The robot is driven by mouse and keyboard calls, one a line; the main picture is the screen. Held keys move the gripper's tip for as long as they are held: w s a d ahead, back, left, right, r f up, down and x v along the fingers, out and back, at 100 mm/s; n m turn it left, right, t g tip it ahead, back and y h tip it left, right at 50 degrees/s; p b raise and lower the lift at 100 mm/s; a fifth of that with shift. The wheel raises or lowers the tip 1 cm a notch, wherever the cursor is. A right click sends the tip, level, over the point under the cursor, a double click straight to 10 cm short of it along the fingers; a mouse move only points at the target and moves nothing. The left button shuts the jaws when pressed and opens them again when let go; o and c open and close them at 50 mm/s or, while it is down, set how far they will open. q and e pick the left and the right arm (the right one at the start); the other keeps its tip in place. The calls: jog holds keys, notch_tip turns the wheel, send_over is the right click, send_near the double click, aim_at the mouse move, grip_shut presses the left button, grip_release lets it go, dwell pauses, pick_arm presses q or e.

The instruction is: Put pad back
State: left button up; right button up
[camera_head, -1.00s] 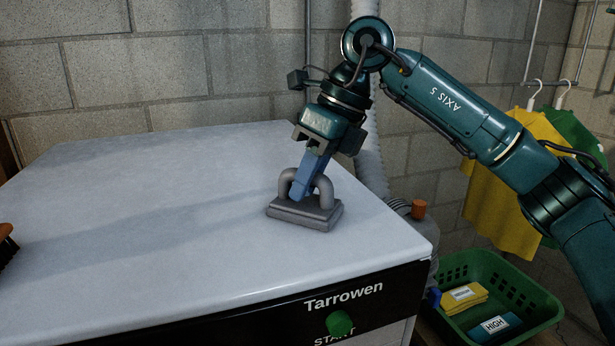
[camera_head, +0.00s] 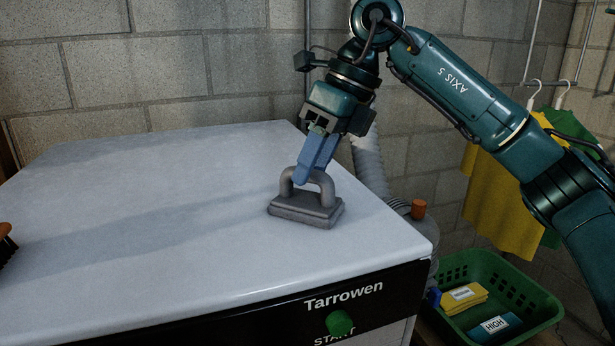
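The grey pad (camera_head: 306,208) lies flat on the white top of the machine, near its right front corner. Its arched grey handle (camera_head: 326,190) stands up from it. My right gripper (camera_head: 311,176), with blue fingers, points down at the top of the handle. Its two fingers show slightly apart, and the tips overlap the upper part of the arch in the picture. It looks open; whether a finger still touches the handle I cannot tell. My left gripper is not in view.
The machine top (camera_head: 150,215) is clear left of the pad. An orange and black object (camera_head: 6,243) is cut off at the left edge. A green basket (camera_head: 535,298) with yellow and blue packs stands low at the right. A hose (camera_head: 372,165) runs behind the machine.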

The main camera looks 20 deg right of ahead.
jog(key=v, duration=0.9)
jog(key=shift+r, duration=0.2)
jog(key=shift+s, duration=0.1)
